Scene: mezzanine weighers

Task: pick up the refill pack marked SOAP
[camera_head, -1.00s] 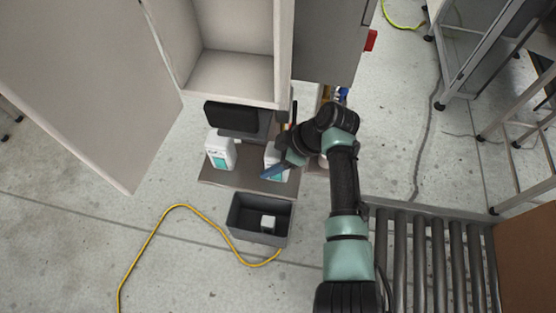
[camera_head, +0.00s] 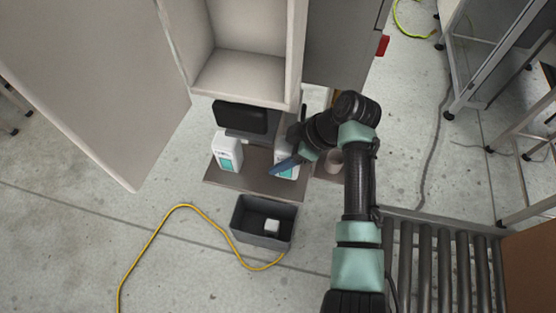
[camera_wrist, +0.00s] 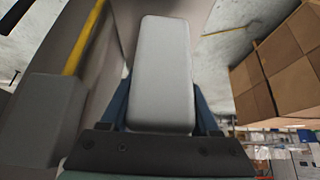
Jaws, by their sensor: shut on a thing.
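My gripper (camera_head: 283,166) is shut on a white refill pack (camera_head: 287,171) with a teal label patch, at the right of a brown shelf board (camera_head: 241,187). In the wrist view the pack (camera_wrist: 162,75) fills the space between the blue fingers (camera_wrist: 160,110), its plain pale side towards the camera. A second white pack (camera_head: 228,153) with a teal label stands upright on the board to the left. The lettering on both packs is too small to read. I cannot tell whether the held pack touches the board.
A black device (camera_head: 240,117) stands behind the packs, under an open pale cabinet (camera_head: 245,77). A round pale container (camera_head: 334,161) is right of my gripper. A yellow hose (camera_head: 150,235) crosses the floor.

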